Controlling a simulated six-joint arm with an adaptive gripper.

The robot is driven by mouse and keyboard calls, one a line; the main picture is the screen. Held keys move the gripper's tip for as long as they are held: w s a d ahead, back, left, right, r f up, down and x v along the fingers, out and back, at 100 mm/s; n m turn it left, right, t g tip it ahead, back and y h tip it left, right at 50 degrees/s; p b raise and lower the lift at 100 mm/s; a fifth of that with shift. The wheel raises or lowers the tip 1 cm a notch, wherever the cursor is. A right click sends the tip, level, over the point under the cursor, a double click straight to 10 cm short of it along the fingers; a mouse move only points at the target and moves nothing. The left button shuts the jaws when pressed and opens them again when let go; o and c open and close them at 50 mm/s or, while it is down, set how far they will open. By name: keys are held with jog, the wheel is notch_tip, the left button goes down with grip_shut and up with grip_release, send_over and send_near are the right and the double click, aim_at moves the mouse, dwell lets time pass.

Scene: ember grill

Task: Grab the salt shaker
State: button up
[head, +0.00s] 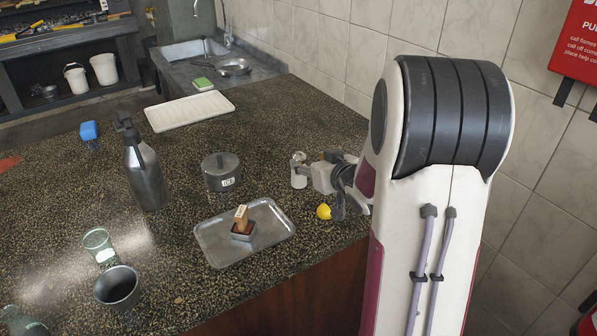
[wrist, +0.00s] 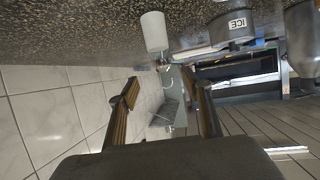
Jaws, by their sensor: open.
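The salt shaker (head: 298,172), a small pale cylinder with a metal-looking cap, stands on the speckled dark counter, just left of my gripper (head: 328,172) in the head view. In the wrist view, which is upside down, the white shaker (wrist: 154,32) hangs from the counter at the top, ahead of the fingertips. My gripper (wrist: 165,90) is open there, its two fingers spread with nothing between them. The shaker appears beyond the fingers, not between them. In the head view my arm partly hides the gripper, and the exact gap to the shaker is hard to judge.
A yellow lemon piece (head: 323,211) lies just below my gripper. A metal tray (head: 212,238) holds a wooden-handled item (head: 241,219). A steel flask (head: 143,175) stands farther left. The tiled wall (head: 330,45) is behind.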

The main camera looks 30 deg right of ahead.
aim_at(302, 161)
jog(key=shift+w+f, duration=0.15)
dwell(0.3)
jog(key=shift+x, duration=1.2)
jog(key=shift+w+d+f, duration=0.1)
jog(key=shift+w+f, duration=0.4)
jog(key=shift+w, duration=0.15)
jog(key=shift+w+f, duration=0.5)
jog(key=shift+w, duration=0.15)
jog(key=shift+x, duration=1)
jog(key=shift+r, duration=0.1)
jog(key=c, duration=1.4)
